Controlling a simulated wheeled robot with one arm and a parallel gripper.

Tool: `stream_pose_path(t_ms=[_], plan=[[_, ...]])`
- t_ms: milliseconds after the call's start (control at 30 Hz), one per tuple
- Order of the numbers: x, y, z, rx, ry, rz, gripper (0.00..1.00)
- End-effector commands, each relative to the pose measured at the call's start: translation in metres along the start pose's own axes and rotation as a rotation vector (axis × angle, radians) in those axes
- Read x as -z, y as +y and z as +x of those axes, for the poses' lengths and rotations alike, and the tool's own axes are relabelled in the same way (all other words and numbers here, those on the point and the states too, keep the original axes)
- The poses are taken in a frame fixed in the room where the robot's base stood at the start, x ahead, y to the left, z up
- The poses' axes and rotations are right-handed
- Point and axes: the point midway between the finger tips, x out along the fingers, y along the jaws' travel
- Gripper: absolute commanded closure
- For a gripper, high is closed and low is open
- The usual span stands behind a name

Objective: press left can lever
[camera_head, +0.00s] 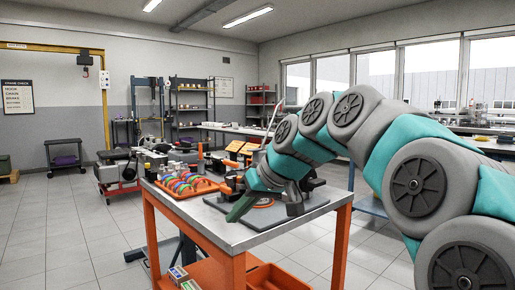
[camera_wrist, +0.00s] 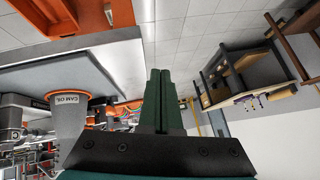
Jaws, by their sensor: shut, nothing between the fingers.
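A grey conical can with an orange band and the words "CAM OIL" (camera_wrist: 68,120) is at the left of the wrist view. Its lever cannot be made out there. My gripper (camera_head: 238,210) points down at the workbench top in the head view, its green fingers together. In the wrist view the shut fingers (camera_wrist: 161,85) are in the middle, to the right of the can and apart from it, with nothing between them. In the head view my arm covers part of the bench, and I cannot make out a can or its lever clearly.
The workbench (camera_head: 225,233) has a grey top and orange legs. An orange tray with coloured rings (camera_head: 183,181) lies on its left part. Several tools and parts stand at the back. An orange bin (camera_head: 278,279) is below. Open tiled floor (camera_head: 75,235) lies to the left.

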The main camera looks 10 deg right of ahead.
Motion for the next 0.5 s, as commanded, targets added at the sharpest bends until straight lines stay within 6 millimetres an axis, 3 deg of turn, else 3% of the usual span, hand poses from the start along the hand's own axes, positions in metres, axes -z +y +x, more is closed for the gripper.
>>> stream_pose_path(t_ms=[200, 500], plan=[[0.068, 0.025, -0.024, 0.023, 0.165, -0.057, 1.0], [0.138, 0.07, -0.069, 0.0, 0.387, -0.136, 1.0]])
